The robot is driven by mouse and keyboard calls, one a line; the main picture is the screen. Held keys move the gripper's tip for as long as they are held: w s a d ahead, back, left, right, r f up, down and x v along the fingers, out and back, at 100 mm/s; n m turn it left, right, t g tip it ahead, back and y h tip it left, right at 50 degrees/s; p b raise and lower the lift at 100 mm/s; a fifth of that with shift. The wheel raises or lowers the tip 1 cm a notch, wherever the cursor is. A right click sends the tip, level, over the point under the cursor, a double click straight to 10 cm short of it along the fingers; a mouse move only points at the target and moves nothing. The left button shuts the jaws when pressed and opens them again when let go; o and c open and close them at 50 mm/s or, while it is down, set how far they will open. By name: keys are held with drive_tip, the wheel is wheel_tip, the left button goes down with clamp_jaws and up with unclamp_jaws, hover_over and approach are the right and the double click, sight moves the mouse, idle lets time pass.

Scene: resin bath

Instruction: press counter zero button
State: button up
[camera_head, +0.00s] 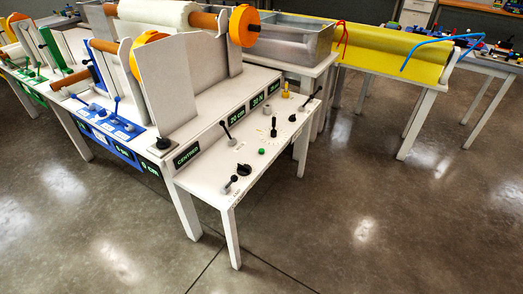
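A white control shelf (215,186) juts from the front of the white machine bench in the head view. On it are a small green button (261,151), a black round knob (243,170), a small black lever (228,184), a black upright knob (273,131) and a yellow upright piece (285,90). Which of these is the counter zero button cannot be told, as any labels beside them are too small to read. My gripper is not in view.
Black levers (226,131) stand along the shelf's back edge by dark signs. A blue control panel (113,126) lies left. A metal bath (290,38) and a yellow-covered roller (390,55) stand behind. The concrete floor (330,220) in front is clear.

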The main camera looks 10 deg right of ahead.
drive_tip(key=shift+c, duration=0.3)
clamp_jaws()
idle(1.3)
